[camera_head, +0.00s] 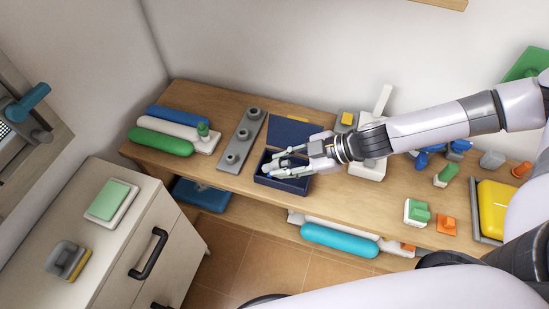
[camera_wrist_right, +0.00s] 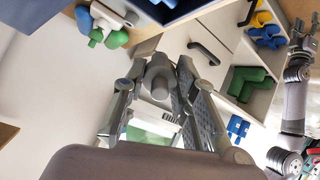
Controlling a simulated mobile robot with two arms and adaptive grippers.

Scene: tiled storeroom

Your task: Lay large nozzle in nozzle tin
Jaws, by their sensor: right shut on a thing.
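The nozzle tin is a dark blue box (camera_head: 292,184) on the wooden bench, its lid (camera_head: 293,132) raised at the back. My right gripper (camera_head: 277,166) is over the tin's open top, its fingers pointing left. In the right wrist view, the gripper (camera_wrist_right: 160,90) is shut on a grey rounded piece, seemingly the large nozzle (camera_wrist_right: 158,78). In the head view the fingers mostly hide this piece and the tin's inside; I cannot tell whether it touches the tin floor. My left gripper seems to show at the right of the wrist view (camera_wrist_right: 302,38), too small to judge.
Left of the tin lies a grey plate with round knobs (camera_head: 240,140), then green (camera_head: 160,141), white and blue rolls. A white stand (camera_head: 368,168) is close right of the tin. A yellow box (camera_head: 493,207) and small coloured parts stand farther right.

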